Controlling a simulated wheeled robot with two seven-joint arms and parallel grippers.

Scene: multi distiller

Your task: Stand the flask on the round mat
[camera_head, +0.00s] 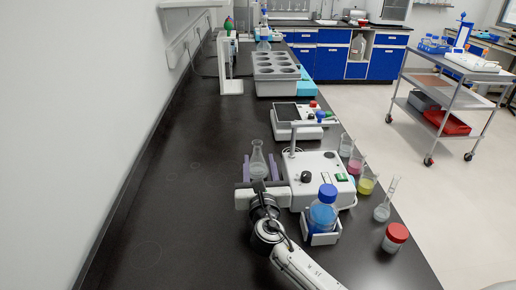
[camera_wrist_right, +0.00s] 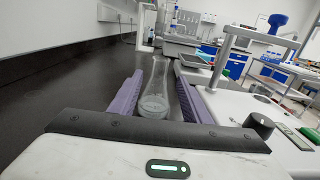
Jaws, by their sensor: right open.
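The flask (camera_head: 257,166) is a clear conical glass vessel standing upright on the black bench. It also shows in the wrist view (camera_wrist_right: 155,98), with some clear liquid low inside. My right gripper (camera_head: 259,157) is open, with one purple finger on each side of the flask. In the wrist view, its fingers (camera_wrist_right: 158,72) reach along both sides of the flask's body; I cannot tell whether either touches. My left gripper is not in view.
A white device (camera_head: 318,170) stands close to the right of the gripper. A blue-capped bottle (camera_head: 323,212), small glass vessels with coloured liquids (camera_head: 367,184) and a red-capped jar (camera_head: 395,237) line the right edge. The bench's left side is clear.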

